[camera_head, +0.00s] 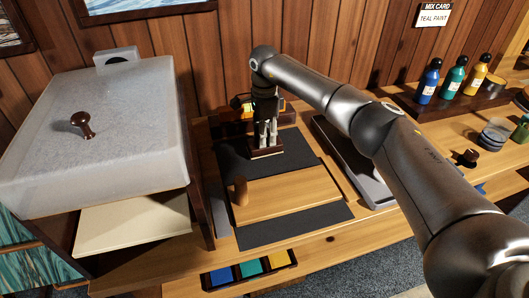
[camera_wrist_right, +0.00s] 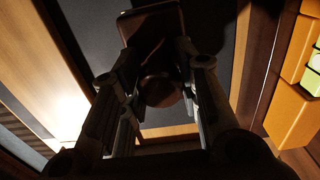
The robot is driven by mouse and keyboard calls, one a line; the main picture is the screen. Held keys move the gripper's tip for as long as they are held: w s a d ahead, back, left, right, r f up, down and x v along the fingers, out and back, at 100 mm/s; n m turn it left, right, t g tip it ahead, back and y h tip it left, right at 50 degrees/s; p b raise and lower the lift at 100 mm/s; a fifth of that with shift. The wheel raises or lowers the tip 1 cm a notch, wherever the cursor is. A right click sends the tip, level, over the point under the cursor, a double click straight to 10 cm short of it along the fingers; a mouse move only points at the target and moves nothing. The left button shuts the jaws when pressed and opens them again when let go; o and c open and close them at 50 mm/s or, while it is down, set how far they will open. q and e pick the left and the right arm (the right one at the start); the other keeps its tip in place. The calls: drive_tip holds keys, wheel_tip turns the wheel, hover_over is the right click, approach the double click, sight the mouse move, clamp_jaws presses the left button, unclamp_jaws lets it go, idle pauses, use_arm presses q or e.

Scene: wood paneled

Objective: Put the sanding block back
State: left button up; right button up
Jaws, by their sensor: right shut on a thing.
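The sanding block, a dark brown block (camera_head: 266,153) with a rounded grip, is at the back of the dark mat (camera_head: 292,226), behind a pale wooden board (camera_head: 285,193). My right gripper (camera_head: 265,141) points down and is shut on its grip. In the right wrist view the block (camera_wrist_right: 150,25) and its round grip show between the fingers (camera_wrist_right: 160,85). I cannot tell whether the block touches the mat. My left gripper is not in view.
A grey tray (camera_head: 340,146) lies right of the mat, partly behind my arm. A frosted-top cabinet (camera_head: 92,140) stands left. Orange-yellow objects (camera_head: 232,114) sit behind the gripper. Paint bottles (camera_head: 453,78) stand back right. A colour-swatch tray (camera_head: 249,269) is at the front edge.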

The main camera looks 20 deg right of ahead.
drive_tip(key=shift+f, duration=0.35)
idle(0.4)
drive_tip(key=o, duration=1.2)
drive_tip(key=o, duration=0.3)
wheel_tip(320, 180, up, 12)
drive_tip(key=shift+f, duration=0.1)
